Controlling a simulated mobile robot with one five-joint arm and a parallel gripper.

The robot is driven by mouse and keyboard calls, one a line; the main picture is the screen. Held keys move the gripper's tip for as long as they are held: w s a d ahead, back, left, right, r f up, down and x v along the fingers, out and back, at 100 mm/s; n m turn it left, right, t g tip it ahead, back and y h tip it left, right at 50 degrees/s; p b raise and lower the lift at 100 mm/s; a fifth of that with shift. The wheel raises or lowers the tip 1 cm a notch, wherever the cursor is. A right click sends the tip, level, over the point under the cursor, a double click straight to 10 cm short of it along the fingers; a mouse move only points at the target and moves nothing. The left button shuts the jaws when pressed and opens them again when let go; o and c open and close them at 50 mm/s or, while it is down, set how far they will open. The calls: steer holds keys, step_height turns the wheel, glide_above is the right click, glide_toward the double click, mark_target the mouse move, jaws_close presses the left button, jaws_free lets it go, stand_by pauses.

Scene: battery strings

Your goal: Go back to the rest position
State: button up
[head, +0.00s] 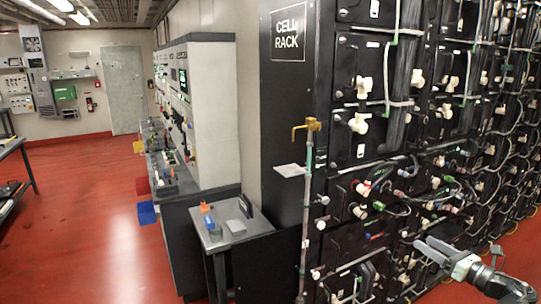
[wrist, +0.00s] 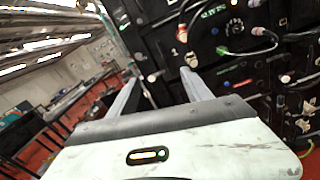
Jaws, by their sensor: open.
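My gripper (head: 434,250) is at the lower right of the head view, in front of the lower rows of the black cell rack (head: 284,120). Its two fingers point left and slightly up. In the wrist view my gripper (wrist: 160,90) has its two grey fingers spread apart, with nothing between them. Rack modules with white knobs and a green-ended cable (wrist: 232,50) show beyond the fingers. I cannot tell the exact gap between the fingers and the rack.
A small grey side table (head: 232,228) with a blue item and an orange item stands left of the rack. A control cabinet (head: 212,110) is behind it. A brass-topped pole (head: 308,190) stands at the rack's front corner. The red floor (head: 90,210) is open at left.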

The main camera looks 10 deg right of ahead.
steer(key=w+a+r+m+t+h, duration=0.25)
steer(key=w+a+m, duration=0.45)
steer(key=w+a, duration=1)
steer(key=w+a+r+m+t+h, duration=0.1)
steer(key=w+a+r+m, duration=0.2)
steer(key=w+a+m, duration=0.85)
steer(key=s+a+f+m+g+h, duration=0.25)
steer(key=a+f+m+g, duration=0.3)
steer(key=f, duration=0.55)
steer(key=s+a+f+m+g+h, duration=0.25)
steer(key=a+f+m+g, duration=0.35)
steer(key=f, duration=0.4)
steer(key=s+a+f+m+g+y, duration=0.1)
steer(key=s+a+f+m+g, duration=0.1)
steer(key=s, duration=0.7)
steer(key=s+a+f+m+g+y, duration=0.2)
steer(key=s+f+g, duration=0.4)
steer(key=s, duration=0.3)
steer(key=a+m+g, duration=0.1)
steer(key=m, duration=0.1)
steer(key=shift+s+a+f+m, duration=0.2)
steer(key=shift+s+f+m, duration=0.1)
steer(key=shift+m, duration=0.1)
